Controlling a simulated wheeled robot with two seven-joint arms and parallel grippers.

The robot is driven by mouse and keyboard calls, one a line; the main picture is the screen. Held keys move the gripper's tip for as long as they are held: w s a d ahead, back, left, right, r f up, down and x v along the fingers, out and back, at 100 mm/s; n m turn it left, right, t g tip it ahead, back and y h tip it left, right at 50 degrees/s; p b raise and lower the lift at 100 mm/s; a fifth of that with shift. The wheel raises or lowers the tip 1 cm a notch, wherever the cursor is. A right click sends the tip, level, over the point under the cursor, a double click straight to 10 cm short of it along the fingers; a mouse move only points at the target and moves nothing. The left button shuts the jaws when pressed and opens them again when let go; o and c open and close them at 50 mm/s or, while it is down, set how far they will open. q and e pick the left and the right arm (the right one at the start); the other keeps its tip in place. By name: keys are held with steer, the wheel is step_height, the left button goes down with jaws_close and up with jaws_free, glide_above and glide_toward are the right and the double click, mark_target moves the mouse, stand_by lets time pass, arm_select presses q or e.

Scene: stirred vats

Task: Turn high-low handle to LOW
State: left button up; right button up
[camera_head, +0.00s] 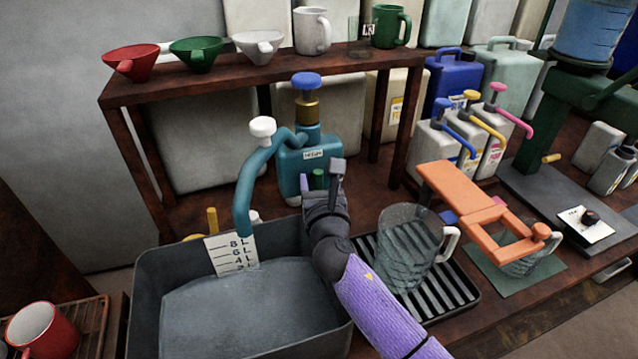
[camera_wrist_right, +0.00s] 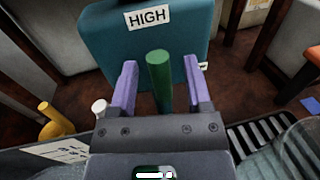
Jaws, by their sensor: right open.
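The high-low handle is a green cylinder (camera_wrist_right: 159,85) in front of a teal box (camera_wrist_right: 105,45). The box bears a HIGH label (camera_wrist_right: 147,17). In the right wrist view the handle stands between the two purple fingers of my open right gripper (camera_wrist_right: 160,75), with a gap on each side. In the head view the right gripper (camera_head: 320,178) is at the lower front of the teal box (camera_head: 291,170), with the green handle tip (camera_head: 318,178) between its fingers. The lower end of the handle is hidden. My left gripper is not in view.
A grey basin (camera_head: 170,262) with a measuring scale lies in front of the box, under a teal spout (camera_head: 245,190). A clear jug (camera_head: 408,250) on a black rack stands close to the right of my forearm. An orange clamp (camera_head: 452,195) lies beyond.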

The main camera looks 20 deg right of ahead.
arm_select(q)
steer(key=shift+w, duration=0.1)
arm_select(e)
steer(key=shift+c, duration=0.3)
jaws_close()
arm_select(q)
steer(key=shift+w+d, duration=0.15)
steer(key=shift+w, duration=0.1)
